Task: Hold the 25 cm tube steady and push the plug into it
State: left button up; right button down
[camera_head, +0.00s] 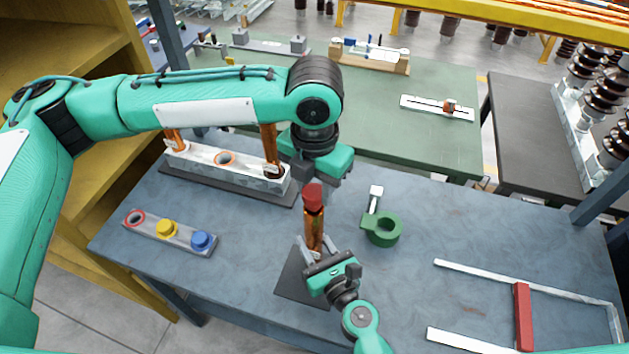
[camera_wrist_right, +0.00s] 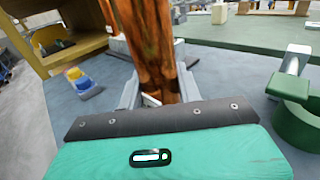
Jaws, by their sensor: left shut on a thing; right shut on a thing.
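The brown, glossy tube (camera_head: 314,232) stands about upright over a dark mat (camera_head: 292,284) on the blue-grey table. It also fills the upper middle of the right wrist view (camera_wrist_right: 150,45). My right gripper (camera_head: 317,247) is shut around its lower part; its fingers also show in the wrist view (camera_wrist_right: 158,92). The red plug (camera_head: 313,192) is at the tube's top end, in line with it. My left gripper (camera_head: 321,182) is above, shut on the plug; its fingertips are partly hidden. I cannot tell how deep the plug sits.
A grey strip (camera_head: 184,238) holds a yellow plug (camera_head: 166,228), a blue plug (camera_head: 201,240) and an empty red-rimmed place. Behind it, a white rack (camera_head: 205,164) holds two brown tubes. A green ring clamp (camera_head: 383,232) and a red-barred frame (camera_head: 523,315) lie to the right.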

aim_at(315, 189)
pick_arm(q)
jog(key=shift+f, duration=1.45)
jog(key=o, duration=1)
jog(key=shift+o, duration=0.2)
jog(key=shift+r, duration=0.1)
notch_tip(315, 189, up, 12)
jog(key=shift+f, duration=0.15)
pick_arm(e)
jog(key=c, duration=0.9)
grip_release()
